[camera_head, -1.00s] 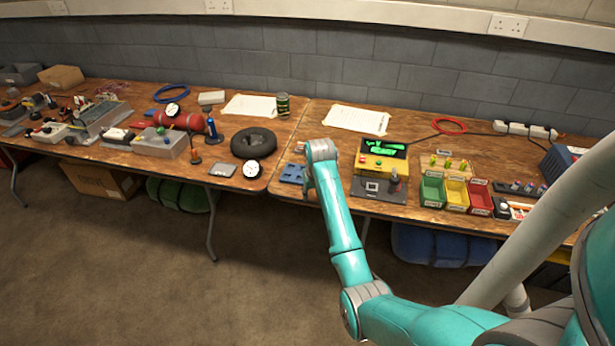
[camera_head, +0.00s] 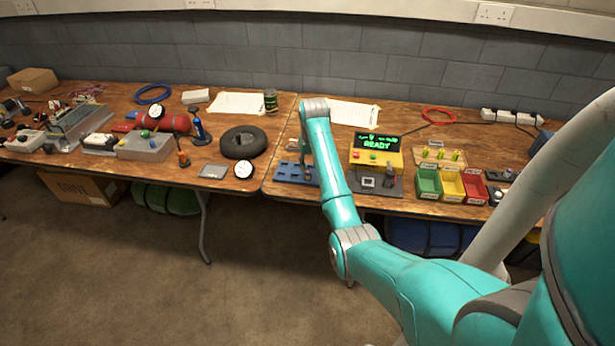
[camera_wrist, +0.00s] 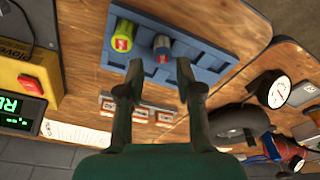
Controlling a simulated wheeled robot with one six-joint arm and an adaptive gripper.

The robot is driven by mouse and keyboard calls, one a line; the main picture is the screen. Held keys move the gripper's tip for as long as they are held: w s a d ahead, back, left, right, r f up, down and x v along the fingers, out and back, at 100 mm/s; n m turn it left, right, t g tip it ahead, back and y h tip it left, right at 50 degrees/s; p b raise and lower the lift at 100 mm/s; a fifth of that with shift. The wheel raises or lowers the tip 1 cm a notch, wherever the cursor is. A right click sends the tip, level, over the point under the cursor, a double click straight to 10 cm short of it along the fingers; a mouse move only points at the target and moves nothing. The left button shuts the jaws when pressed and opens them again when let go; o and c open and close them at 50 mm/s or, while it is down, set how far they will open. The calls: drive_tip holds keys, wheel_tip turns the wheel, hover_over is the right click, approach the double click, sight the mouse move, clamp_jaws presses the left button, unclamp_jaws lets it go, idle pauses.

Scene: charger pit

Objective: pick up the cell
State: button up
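A blue tray (camera_head: 283,172) with slots sits at the front left corner of the right table; it also shows in the wrist view (camera_wrist: 208,62). In the wrist view two cells stand in it: a green one (camera_wrist: 121,37) with a red end and a grey one (camera_wrist: 162,46) with a red end. My gripper (camera_wrist: 160,72) is open and empty. The grey cell appears just beyond the gap between its fingertips, apart from them; the green cell is left of that gap. In the head view my arm hides the gripper's fingers and the cells.
A yellow tester (camera_head: 386,157) showing READY stands right of the tray. Green (camera_head: 428,183), yellow (camera_head: 451,187) and red (camera_head: 476,188) bins lie further right. Small red-and-white boxes (camera_wrist: 138,113) lie beside the tray. A tyre (camera_head: 243,143) and a gauge (camera_head: 243,170) sit on the left table.

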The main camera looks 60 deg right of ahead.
sight(308, 172)
drive_tip(key=f, duration=0.3)
drive_tip(key=w+f, duration=0.1)
drive_tip(key=shift+d+f, duration=0.2)
drive_tip(key=shift+f, duration=0.2)
drive_tip(key=shift+c, duration=0.3)
clamp_jaws()
